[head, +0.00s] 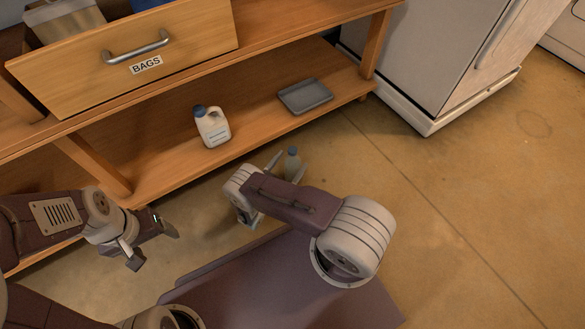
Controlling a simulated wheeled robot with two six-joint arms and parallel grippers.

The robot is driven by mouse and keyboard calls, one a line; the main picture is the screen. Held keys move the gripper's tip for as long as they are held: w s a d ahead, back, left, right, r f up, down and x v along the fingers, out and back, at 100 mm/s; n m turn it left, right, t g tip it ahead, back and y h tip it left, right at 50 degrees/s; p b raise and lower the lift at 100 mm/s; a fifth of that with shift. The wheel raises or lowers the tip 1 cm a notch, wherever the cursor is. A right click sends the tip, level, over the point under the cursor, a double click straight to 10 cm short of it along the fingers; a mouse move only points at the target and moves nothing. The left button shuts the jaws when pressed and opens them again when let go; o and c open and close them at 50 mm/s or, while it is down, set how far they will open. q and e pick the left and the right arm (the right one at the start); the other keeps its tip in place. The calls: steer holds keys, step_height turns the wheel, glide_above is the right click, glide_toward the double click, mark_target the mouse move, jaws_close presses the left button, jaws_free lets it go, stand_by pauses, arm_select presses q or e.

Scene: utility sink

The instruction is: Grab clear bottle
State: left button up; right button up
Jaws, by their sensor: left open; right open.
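A small clear bottle (292,164) with a blue cap shows just beyond my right forearm, in front of the low shelf. Its lower part is hidden by my arm. My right gripper (284,167) is open, with its finger tips showing close to the bottle, one on its left side. Most of this gripper is hidden behind my forearm, and I cannot tell whether it touches the bottle. My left gripper (156,243) is open and empty at the left, over the floor in front of the shelf.
A white jug with a blue cap (212,128) and a grey tray (305,96) stand on the low wooden shelf (160,140). An open drawer labelled BAGS (125,60) juts out above. A white appliance (425,60) stands at the right. The floor at right is clear.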

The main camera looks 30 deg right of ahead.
steer(key=b+x, duration=0.2)
steer(key=x, duration=0.2)
steer(key=shift+d, duration=0.1)
steer(key=shift+w+d+r, duration=0.1)
jaws_close()
arm_select(q)
step_height(320, 180, down, 3)
steer(key=shift+r, duration=0.2)
arm_select(e)
steer(key=shift+r, duration=0.15)
